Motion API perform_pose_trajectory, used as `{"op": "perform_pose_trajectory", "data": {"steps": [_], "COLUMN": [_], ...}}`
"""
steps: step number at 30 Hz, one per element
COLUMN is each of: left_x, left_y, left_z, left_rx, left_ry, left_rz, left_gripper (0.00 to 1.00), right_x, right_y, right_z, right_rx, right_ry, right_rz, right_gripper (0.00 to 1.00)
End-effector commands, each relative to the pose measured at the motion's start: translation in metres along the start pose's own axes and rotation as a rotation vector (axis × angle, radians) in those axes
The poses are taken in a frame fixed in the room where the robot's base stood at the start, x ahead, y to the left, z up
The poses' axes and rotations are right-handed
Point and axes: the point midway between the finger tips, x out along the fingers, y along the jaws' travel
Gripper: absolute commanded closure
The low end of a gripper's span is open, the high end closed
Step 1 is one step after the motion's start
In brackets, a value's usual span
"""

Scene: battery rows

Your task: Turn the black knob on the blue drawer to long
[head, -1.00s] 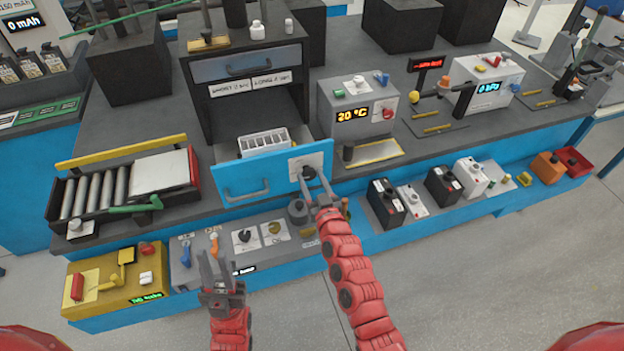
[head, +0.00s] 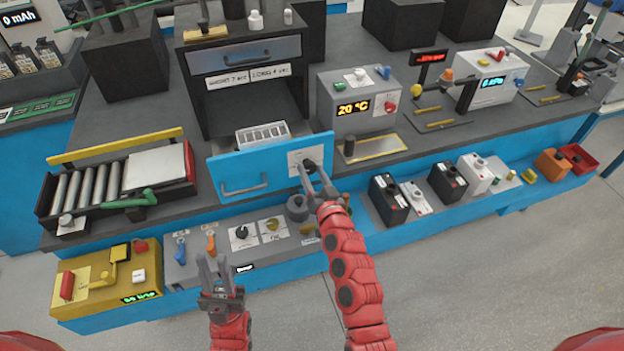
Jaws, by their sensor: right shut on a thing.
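The blue drawer (head: 230,168) is pulled out of the dark cabinet in the middle of the bench. A black knob (head: 309,166) sits on a light plate (head: 294,162) at the right of its front. My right gripper (head: 312,178) is at the knob and shut on it, partly hiding it. The knob's setting is too small to read. My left gripper (head: 214,272) is open and empty, low in front of the bench, apart from the drawer.
A white slotted rack (head: 263,135) stands in the drawer. A roller conveyor (head: 120,178) lies to the left. A lower shelf in front holds a yellow box (head: 105,280), small knobs and a black battery (head: 388,199). The floor in front is clear.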

Motion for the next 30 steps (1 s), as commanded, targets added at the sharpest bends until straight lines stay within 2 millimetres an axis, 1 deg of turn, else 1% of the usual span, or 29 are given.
{"op": "perform_pose_trajectory", "data": {"steps": [1,3,12,21,30], "left_x": [-0.010,-0.016,-0.034,-0.043,-0.046], "left_y": [0.001,0.001,0.002,0.002,0.002], "left_z": [0.002,0.003,0.006,0.007,0.008], "left_rx": [0.000,0.000,0.000,0.000,0.000], "left_ry": [0.000,0.000,0.000,0.000,0.000], "left_rz": [0.000,0.000,0.000,0.000,0.000], "left_gripper": [0.73,0.73,0.73,0.73,0.73], "right_x": [0.000,0.000,0.000,0.000,0.000], "right_y": [0.004,0.004,0.004,0.004,0.003], "right_z": [0.004,0.003,0.004,0.002,0.002], "right_rx": [0.045,0.112,0.384,0.578,0.665], "right_ry": [0.002,0.005,0.000,0.002,-0.001], "right_rz": [0.003,0.003,0.002,0.001,0.000], "right_gripper": [1.00,1.00,1.00,1.00,1.00]}}
